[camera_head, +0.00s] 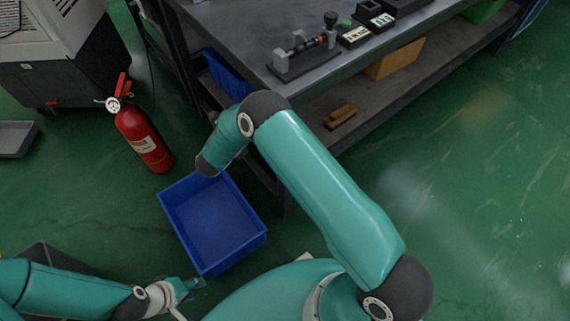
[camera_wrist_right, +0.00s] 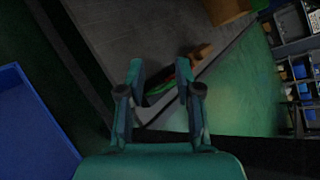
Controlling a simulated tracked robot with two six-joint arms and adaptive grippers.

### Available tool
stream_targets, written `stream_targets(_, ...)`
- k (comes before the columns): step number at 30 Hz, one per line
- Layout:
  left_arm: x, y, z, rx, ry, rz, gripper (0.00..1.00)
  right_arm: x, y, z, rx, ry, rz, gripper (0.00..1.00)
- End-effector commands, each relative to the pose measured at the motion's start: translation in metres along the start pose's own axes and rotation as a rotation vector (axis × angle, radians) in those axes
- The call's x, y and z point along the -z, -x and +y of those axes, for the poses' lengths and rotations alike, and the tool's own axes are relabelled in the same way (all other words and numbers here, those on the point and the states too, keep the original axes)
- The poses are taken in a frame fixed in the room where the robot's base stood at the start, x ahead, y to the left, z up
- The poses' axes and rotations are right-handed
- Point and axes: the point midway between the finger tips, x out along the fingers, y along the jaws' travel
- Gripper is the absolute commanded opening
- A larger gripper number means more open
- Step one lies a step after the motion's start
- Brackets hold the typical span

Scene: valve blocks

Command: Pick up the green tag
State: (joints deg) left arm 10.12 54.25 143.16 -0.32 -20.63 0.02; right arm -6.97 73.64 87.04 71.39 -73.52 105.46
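In the right wrist view, a narrow green piece (camera_wrist_right: 184,70) with a red edge beside it lies past my fingers, near the corner of a grey shelf. I cannot tell for sure that it is the green tag. My right gripper (camera_wrist_right: 161,72) is open, its fingers on either side of the view, with nothing seen held between them. In the head view my own arm hides the right gripper. A small green item (camera_head: 346,23) sits on the workbench. My left gripper (camera_head: 191,297) looks open and empty at the bottom left, near the blue bin.
The workbench (camera_head: 290,20) bears a valve fixture (camera_head: 304,50) and labelled black blocks (camera_head: 354,36). On its lower shelf are a brown block (camera_head: 340,115) and a cardboard box (camera_head: 396,58). A blue bin (camera_head: 262,234) and a fire extinguisher (camera_head: 143,138) stand on the floor. The floor at right is clear.

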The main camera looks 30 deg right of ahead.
Motion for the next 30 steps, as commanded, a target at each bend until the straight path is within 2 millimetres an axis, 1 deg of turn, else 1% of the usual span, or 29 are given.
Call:
stream_targets(1, 0.000, -0.039, -0.014, 0.000, 0.000, 0.000, 0.40, 0.022, -0.013, 0.024, 0.063, -0.150, 0.019, 0.34)
stream_targets(3, 0.000, -0.061, -0.022, 0.000, 0.000, 0.000, 0.40, 0.036, -0.015, 0.032, 0.158, -0.361, 0.050, 0.34)
stream_targets(6, 0.001, -0.087, -0.032, 0.000, 0.000, 0.000, 0.40, 0.056, -0.012, 0.044, 0.276, -0.613, 0.080, 0.34)
stream_targets(9, 0.001, -0.105, -0.038, 0.000, 0.000, 0.000, 0.40, 0.072, -0.007, 0.053, 0.368, -0.796, 0.098, 0.34)
stream_targets(12, 0.001, -0.115, -0.041, 0.000, 0.000, 0.000, 0.40, 0.082, -0.001, 0.058, 0.430, -0.912, 0.107, 0.34)
stream_targets(14, 0.001, -0.117, -0.042, 0.000, 0.000, 0.000, 0.40, 0.086, 0.000, 0.059, 0.453, -0.952, 0.111, 0.34)
stream_targets(17, 0.001, -0.119, -0.043, 0.000, 0.000, 0.000, 0.40, 0.090, -0.004, 0.057, 0.472, -0.982, 0.114, 0.34)
stream_targets(20, 0.001, -0.120, -0.043, 0.000, 0.000, 0.001, 0.40, 0.095, -0.016, 0.051, 0.476, -0.985, 0.115, 0.34)
stream_targets(27, 0.001, -0.129, -0.046, 0.000, 0.000, 0.000, 0.40, 0.111, -0.063, 0.034, 0.474, -0.983, 0.116, 0.34)
stream_targets(30, 0.001, -0.132, -0.048, 0.000, 0.000, 0.000, 0.40, 0.116, -0.080, 0.027, 0.474, -0.983, 0.114, 0.34)
